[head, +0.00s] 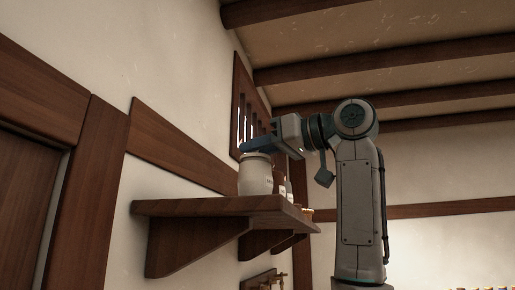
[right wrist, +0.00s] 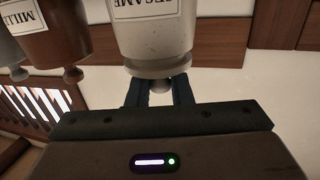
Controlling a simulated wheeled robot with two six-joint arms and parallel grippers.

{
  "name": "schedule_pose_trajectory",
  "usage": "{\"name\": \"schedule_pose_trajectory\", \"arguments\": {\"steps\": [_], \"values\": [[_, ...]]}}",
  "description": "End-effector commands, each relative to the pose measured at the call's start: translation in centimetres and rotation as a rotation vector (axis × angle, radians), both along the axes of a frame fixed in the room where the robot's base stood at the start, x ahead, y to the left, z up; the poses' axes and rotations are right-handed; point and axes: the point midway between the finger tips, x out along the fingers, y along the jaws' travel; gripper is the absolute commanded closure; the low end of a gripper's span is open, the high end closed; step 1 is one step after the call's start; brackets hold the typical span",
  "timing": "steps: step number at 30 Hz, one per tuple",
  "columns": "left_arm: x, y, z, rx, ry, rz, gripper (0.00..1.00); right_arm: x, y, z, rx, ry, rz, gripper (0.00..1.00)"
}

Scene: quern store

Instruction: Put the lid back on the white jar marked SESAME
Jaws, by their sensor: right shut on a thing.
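The white jar (head: 255,178) stands upright on the wooden shelf. In the right wrist view, which is upside down, the jar (right wrist: 152,35) shows its SESAME label. Its pale lid (right wrist: 157,66) is at the jar's mouth, in line with it; I cannot tell whether it is fully seated. My right gripper (head: 250,147) is directly above the jar. In the right wrist view its two dark fingers (right wrist: 159,93) are shut on the lid's round knob. My left gripper is in neither view.
The shelf (head: 190,207) projects from the wall. A brown jar marked with a word starting MILL (right wrist: 62,30) stands close beside the sesame jar, with a grey jar (right wrist: 10,47) beyond it. A barred window (head: 245,105) is behind. The shelf's near end is clear.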

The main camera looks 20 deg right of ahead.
Motion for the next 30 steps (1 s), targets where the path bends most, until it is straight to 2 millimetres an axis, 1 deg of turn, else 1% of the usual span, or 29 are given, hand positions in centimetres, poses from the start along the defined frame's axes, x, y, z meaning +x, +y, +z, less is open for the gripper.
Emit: {"name": "schedule_pose_trajectory", "arguments": {"steps": [11,12,15,21,23,24,25,30], "values": [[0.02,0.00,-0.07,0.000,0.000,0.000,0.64,-0.01,0.03,-0.02,0.000,0.000,0.000,1.00],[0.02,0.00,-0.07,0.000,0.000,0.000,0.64,-0.01,0.03,-0.02,0.000,0.000,0.000,0.73],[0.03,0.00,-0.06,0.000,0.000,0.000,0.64,-0.01,0.03,-0.02,0.000,0.000,0.000,0.55],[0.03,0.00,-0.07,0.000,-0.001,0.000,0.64,0.00,0.04,-0.03,0.000,0.000,0.000,0.55],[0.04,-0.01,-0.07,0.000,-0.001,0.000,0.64,0.01,0.03,-0.04,0.000,0.000,0.000,0.43],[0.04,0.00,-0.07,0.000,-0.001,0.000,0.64,0.01,0.03,-0.04,0.000,0.000,0.000,0.36],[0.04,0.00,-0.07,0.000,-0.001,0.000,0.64,0.01,0.03,-0.04,0.000,0.000,0.000,0.33],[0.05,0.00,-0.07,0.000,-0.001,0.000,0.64,0.01,0.04,-0.04,0.000,0.000,0.000,0.33]]}}
